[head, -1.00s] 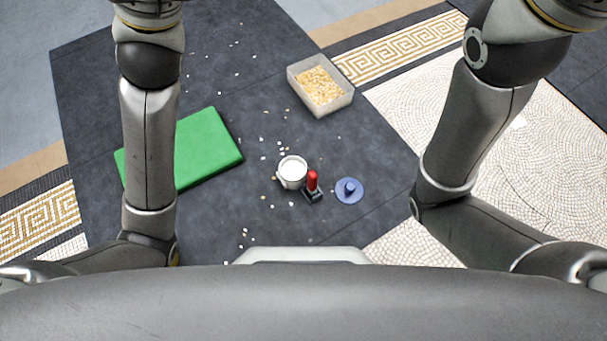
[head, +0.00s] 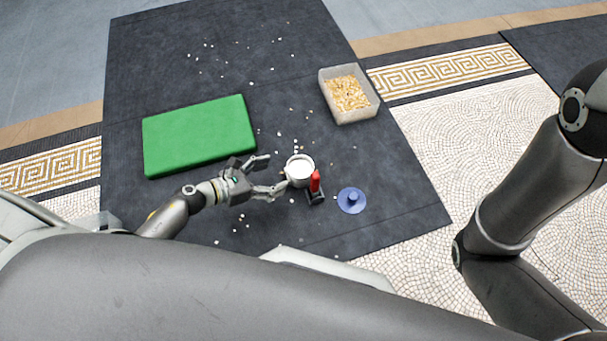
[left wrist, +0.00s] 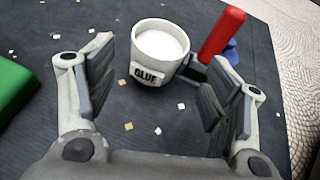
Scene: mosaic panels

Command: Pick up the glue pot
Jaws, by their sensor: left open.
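The glue pot (head: 300,168) is a small white round pot with white contents, upright on the dark mat (head: 280,65). In the left wrist view the pot (left wrist: 150,78) shows a GLUE label facing my gripper. My left gripper (head: 268,174) is open and empty, just left of the pot. In the left wrist view its two fingers (left wrist: 165,95) stand apart, with the pot ahead of and partly between their tips. My right gripper is out of view; only my right arm shows at the right.
A red-handled tool (head: 315,184) stands close at the pot's right. A blue round piece with a knob (head: 351,200) lies farther right. A green slab (head: 198,135) lies left of the gripper. A bin of yellowish chips (head: 349,95) stands behind. Small loose tiles are scattered about.

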